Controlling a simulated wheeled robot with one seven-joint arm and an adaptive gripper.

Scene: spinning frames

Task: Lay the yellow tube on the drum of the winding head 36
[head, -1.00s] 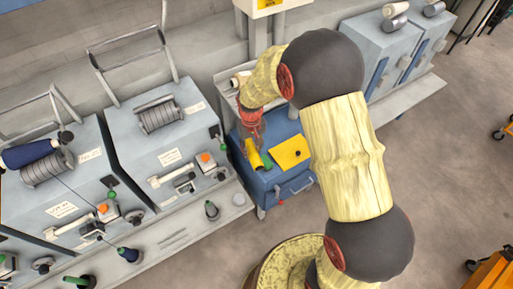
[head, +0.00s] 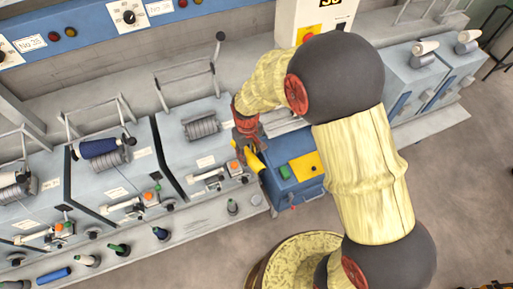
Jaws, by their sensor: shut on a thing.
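My gripper (head: 246,139) is shut on the yellow tube (head: 254,157). The tube is tilted, held at the left edge of the blue cabinet, and the fingers hide its upper part. The nearest winding head (head: 173,157) is a grey-blue box left of my gripper. Its grey grooved drum (head: 201,128) is bare, with a cradle frame (head: 188,82) raised behind it. My gripper is right of this drum and apart from it. The number on this head's own label is too small to read.
The blue cabinet (head: 290,190) has a yellow panel (head: 307,166) and a green thing (head: 285,172) on top. Another head to the left carries a dark blue package (head: 98,148). Several small bobbins stand on the front ledge (head: 185,232). A white box (head: 312,18) stands behind my arm.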

